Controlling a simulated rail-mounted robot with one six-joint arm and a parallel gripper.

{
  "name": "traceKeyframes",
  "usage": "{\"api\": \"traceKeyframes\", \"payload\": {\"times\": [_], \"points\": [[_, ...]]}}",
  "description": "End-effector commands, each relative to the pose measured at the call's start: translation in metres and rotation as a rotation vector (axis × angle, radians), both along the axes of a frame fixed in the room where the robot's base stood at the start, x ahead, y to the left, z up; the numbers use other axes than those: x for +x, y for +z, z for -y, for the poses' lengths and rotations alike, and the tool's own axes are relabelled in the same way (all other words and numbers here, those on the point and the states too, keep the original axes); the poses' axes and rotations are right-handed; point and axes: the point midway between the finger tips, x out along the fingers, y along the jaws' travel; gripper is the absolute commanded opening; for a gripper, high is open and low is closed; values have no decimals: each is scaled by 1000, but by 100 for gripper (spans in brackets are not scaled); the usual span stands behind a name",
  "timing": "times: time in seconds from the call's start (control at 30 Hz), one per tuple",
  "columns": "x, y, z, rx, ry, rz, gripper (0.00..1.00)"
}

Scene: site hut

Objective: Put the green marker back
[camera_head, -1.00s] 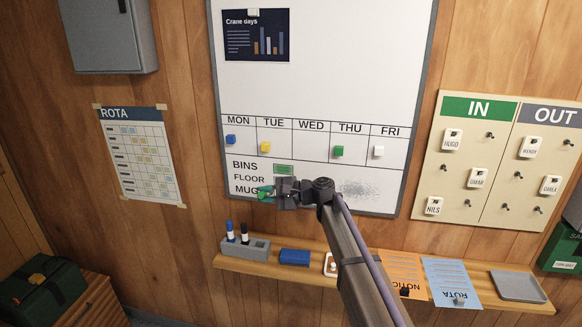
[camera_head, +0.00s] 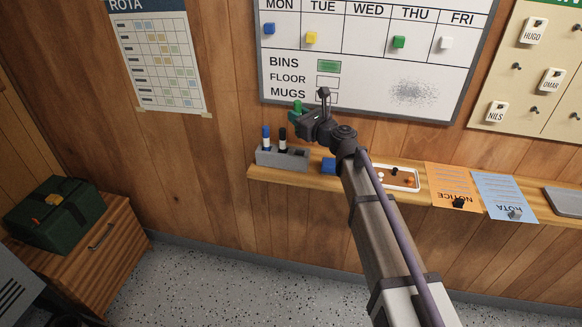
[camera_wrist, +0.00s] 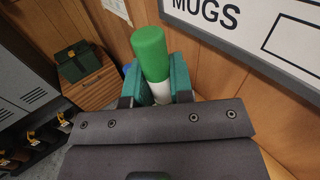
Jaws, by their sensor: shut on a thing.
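My gripper (camera_head: 298,115) is shut on the green marker (camera_head: 297,105), just below the whiteboard's lower edge and above the marker holder. In the wrist view the green marker (camera_wrist: 150,50) stands up between the teal finger pads, its green end up and a white part below. Its lower end is hidden. The grey marker holder (camera_head: 281,158) sits at the left end of the wooden shelf. It holds a blue marker (camera_head: 266,138) and a black marker (camera_head: 283,140), both upright. The holder's right part lies partly behind my gripper.
A white tray (camera_head: 402,178) with small items and two paper sheets lie to the right. The whiteboard (camera_head: 349,84) is above. A green box (camera_head: 54,217) stands on a cabinet at left.

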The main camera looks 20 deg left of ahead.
Motion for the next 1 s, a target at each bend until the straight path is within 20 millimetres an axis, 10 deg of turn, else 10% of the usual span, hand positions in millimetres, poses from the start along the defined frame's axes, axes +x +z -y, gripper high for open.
{"api": "traceKeyframes", "payload": {"times": [0.17, 0.8, 1.0], "points": [[1, 0, 0, 32, 0, -46, 0], [1, -102, 0, 29, 3, -42, 0], [1, -98, 0, 29, 3, -42, 0]]}}
